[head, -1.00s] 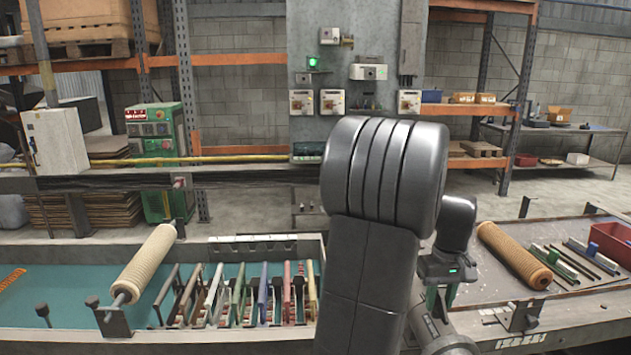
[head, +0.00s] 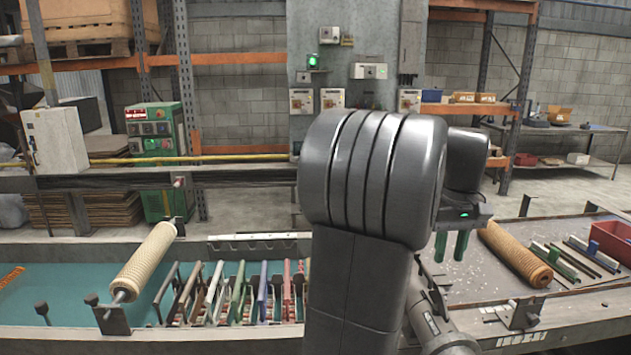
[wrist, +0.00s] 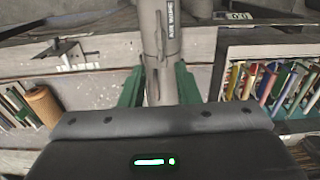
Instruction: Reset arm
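My gripper (head: 451,246) hangs in the air right of my own arm, its green fingers pointing down. The fingers are apart, with nothing visible held between them. In the wrist view my gripper (wrist: 158,88) also shows two spread green fingers, with my own arm link behind the gap. One tan mesh tube (head: 146,262) sits on a rod at the left of the bench. Another mesh tube (head: 515,255) lies on the dark right-hand work surface, apart from my gripper; it also shows at the left in the wrist view (wrist: 44,105).
A teal trough (head: 60,290) holds a row of coloured slats (head: 240,290). Coloured bars (head: 580,258) and a red bin (head: 612,240) are on the right surface. A control panel (head: 355,50) and orange shelving stand behind. My arm hides the bench middle.

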